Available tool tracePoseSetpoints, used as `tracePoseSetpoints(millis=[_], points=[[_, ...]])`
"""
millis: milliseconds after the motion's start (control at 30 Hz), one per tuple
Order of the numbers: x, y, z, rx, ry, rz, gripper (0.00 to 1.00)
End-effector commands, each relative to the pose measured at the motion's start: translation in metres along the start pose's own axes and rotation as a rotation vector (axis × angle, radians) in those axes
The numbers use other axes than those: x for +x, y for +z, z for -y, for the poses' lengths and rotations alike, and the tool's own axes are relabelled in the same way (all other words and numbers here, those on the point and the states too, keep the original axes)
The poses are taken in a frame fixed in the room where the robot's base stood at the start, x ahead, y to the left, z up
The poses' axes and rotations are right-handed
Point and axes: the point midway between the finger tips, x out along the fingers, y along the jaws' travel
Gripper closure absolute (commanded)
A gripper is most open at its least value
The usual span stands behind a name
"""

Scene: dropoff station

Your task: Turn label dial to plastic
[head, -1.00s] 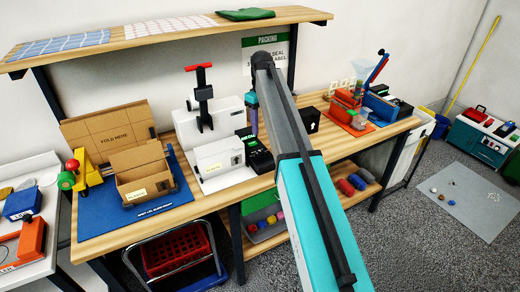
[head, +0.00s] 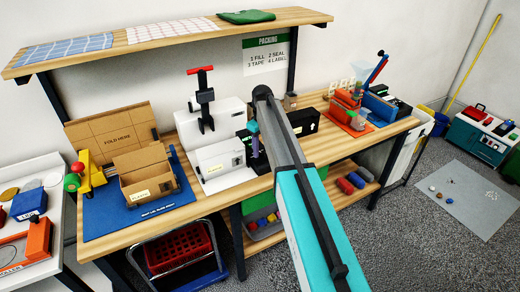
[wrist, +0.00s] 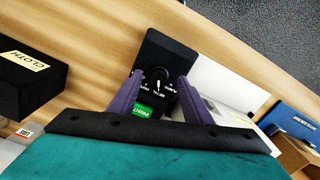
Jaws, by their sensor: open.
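The label machine is a black box (wrist: 166,52) on the wooden bench. In the wrist view its face carries a round dial (wrist: 160,88) with a white pointer mark, and a green PRINT button (wrist: 142,110). Small white lettering surrounds the dial; I cannot read where the pointer is set. My gripper (wrist: 160,76) is open, its two purple fingers on either side of the dial. I cannot tell whether they touch it. In the head view my gripper (head: 254,148) is over the machine, which it and my arm largely hide.
A black box marked CLOTH (wrist: 28,80) stands to one side in the wrist view. In the head view a white machine (head: 218,125) with a red-handled press is left of my gripper. An open cardboard box (head: 148,185) sits on a blue mat (head: 130,222). A shelf (head: 180,36) spans above.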

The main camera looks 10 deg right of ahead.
Motion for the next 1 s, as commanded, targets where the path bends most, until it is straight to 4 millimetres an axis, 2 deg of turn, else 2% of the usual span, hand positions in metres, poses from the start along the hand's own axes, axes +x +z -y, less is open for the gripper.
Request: tracePoseSetpoints(millis=[200,567,833,900,1000], points=[[0.013,0.001,0.000,0.001,0.000,0.000,0.55],[0.016,0.001,-0.001,0.001,0.000,0.000,0.55],[0.016,0.001,-0.001,0.001,-0.001,0.000,0.96],[0.016,-0.005,0.007,0.000,-0.002,-0.001,0.96],[0.017,-0.001,0.003,0.000,-0.006,-0.001,0.96]])
